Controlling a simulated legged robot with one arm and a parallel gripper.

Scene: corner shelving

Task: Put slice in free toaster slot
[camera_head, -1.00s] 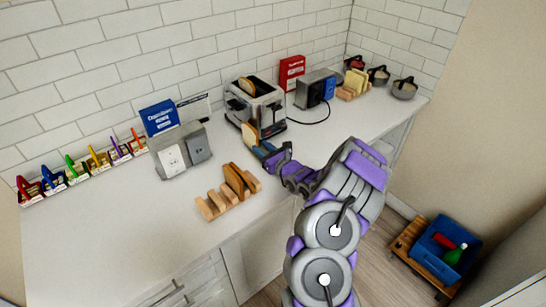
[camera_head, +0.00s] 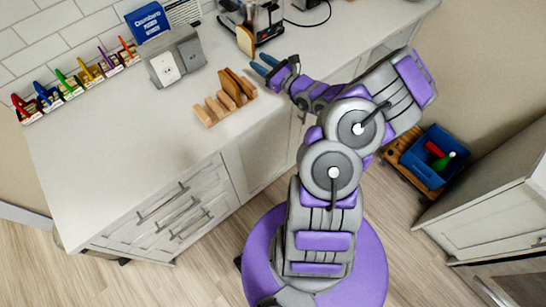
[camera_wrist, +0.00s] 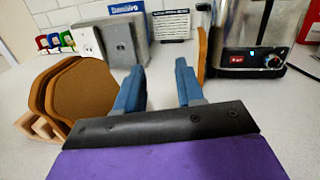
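A toaster (camera_head: 268,22) with chrome sides stands on the counter, cut off by the top of the head view; its slots are out of sight there. It also shows in the wrist view (camera_wrist: 245,20), with a dial and a red display. A bread slice (camera_head: 246,41) stands upright by the toaster's near left end, and its edge shows in the wrist view (camera_wrist: 202,52). I cannot tell whether it touches the toaster. My gripper (camera_head: 263,65) is open and empty, short of the slice; its two blue fingers are apart in the wrist view (camera_wrist: 158,72).
A wooden rack (camera_head: 212,109) holding brown slices (camera_head: 236,86) stands left of my gripper. A grey outlet box (camera_head: 173,58), a blue box (camera_head: 147,21) and coloured clips in holders (camera_head: 73,85) line the wall. The front counter is clear. A blue bin (camera_head: 436,160) is on the floor.

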